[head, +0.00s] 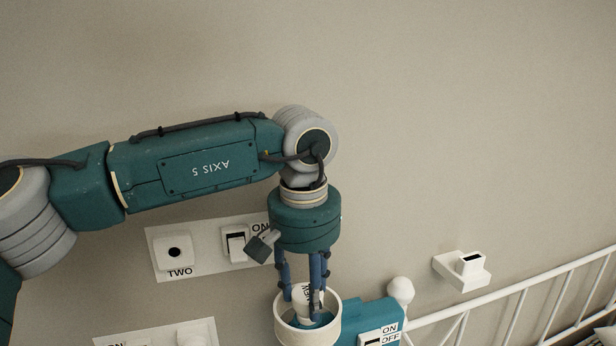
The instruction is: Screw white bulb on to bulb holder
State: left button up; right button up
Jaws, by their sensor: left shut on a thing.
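My left gripper (313,297) points down from its teal wrist, its fingers reaching into the white, round, open-topped bulb holder (336,325). It is shut on a white piece with dark lettering, which looks like the white bulb (300,292). The bulb's lower part is hidden by the fingers and the holder's rim, so I cannot tell whether it sits in a socket. Some teal shows inside the holder. My right gripper is not in view.
A teal box with an ON/OFF switch (380,338) adjoins the holder on the right. Behind are a plate labelled TWO (180,273) with a rocker switch (236,247), a white railing (480,310) with a round knob (400,290), and a white fitting (462,268). The upper right is clear.

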pick_arm(q)
jog(key=shift+r+m+p, duration=0.1)
jog(key=shift+m+p, duration=0.3)
jog(key=shift+m, duration=0.2)
jog(key=shift+a+m+h+p, duration=0.1)
jog(key=shift+m+h+p, duration=0.2)
jog(key=shift+m+p, duration=0.9)
jog(key=shift+m, duration=1)
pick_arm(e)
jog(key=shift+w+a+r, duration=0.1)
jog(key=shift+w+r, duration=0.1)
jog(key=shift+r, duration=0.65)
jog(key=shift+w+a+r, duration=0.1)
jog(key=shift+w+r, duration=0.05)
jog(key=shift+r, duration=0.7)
pick_arm(q)
jog(key=o, duration=0.8)
jog(key=shift+c, duration=0.2)
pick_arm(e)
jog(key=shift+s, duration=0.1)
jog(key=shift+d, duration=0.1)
pick_arm(q)
jog(key=shift+r, duration=0.1)
notch_tip(320, 180, up, 12)
jog(key=s, duration=0.1)
jog(key=shift+a+f, duration=0.2)
jog(key=shift+a, duration=0.25)
